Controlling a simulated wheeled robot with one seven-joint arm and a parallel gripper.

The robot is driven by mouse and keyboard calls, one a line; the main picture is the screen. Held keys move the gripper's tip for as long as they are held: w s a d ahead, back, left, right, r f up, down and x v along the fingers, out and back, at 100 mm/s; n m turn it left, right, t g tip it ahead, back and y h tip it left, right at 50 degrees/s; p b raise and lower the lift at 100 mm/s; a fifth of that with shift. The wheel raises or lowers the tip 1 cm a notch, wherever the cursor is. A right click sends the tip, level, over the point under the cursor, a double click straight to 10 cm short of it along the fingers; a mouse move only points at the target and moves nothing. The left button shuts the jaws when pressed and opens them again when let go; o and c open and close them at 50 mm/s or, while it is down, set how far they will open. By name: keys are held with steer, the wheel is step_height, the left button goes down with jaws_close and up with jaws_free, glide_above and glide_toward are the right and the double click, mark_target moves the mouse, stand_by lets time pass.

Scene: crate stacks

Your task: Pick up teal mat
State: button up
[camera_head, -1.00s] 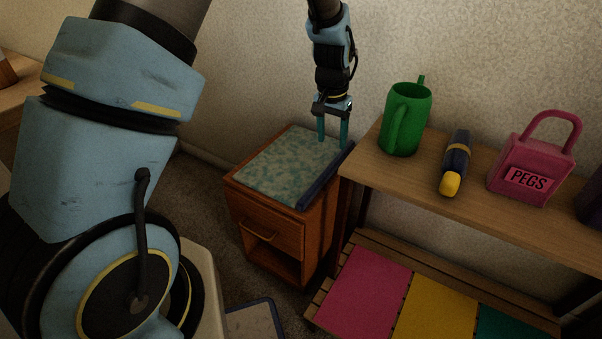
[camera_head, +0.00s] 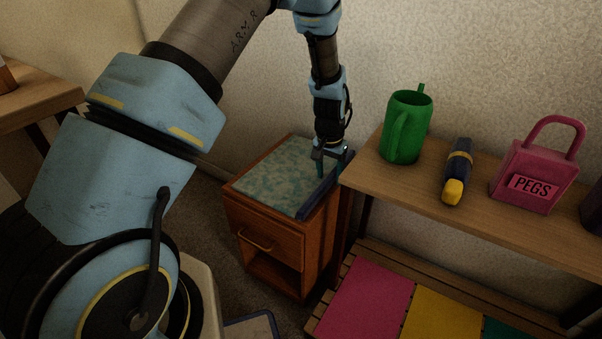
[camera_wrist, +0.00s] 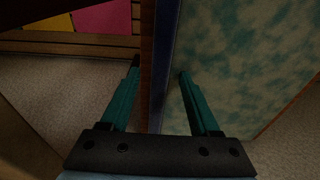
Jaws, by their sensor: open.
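A teal mat (camera_head: 508,330) lies at the right end of the low slatted rack, beside a yellow mat; the bottom edge of the head view cuts it off. It is not seen in the wrist view. My gripper (camera_head: 332,168) is away from it, up and to the left, pointing down at the right edge of a small wooden cabinet. In the wrist view my gripper (camera_wrist: 160,68) is open, its fingers on either side of a dark blue strip (camera_wrist: 160,45). I see nothing clamped between them.
The cabinet (camera_head: 268,220) has a mottled teal-and-cream top (camera_head: 275,175). A wooden shelf (camera_head: 440,205) above the rack holds a green can (camera_head: 405,130), a blue-yellow tool (camera_head: 456,170) and a pink PEGS container (camera_head: 535,178). Pink (camera_head: 365,290) and yellow (camera_head: 438,310) mats lie left of the teal one.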

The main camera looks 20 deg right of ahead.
steer(key=shift+r, duration=0.1)
jaws_close()
stand_by(0.4)
stand_by(0.9)
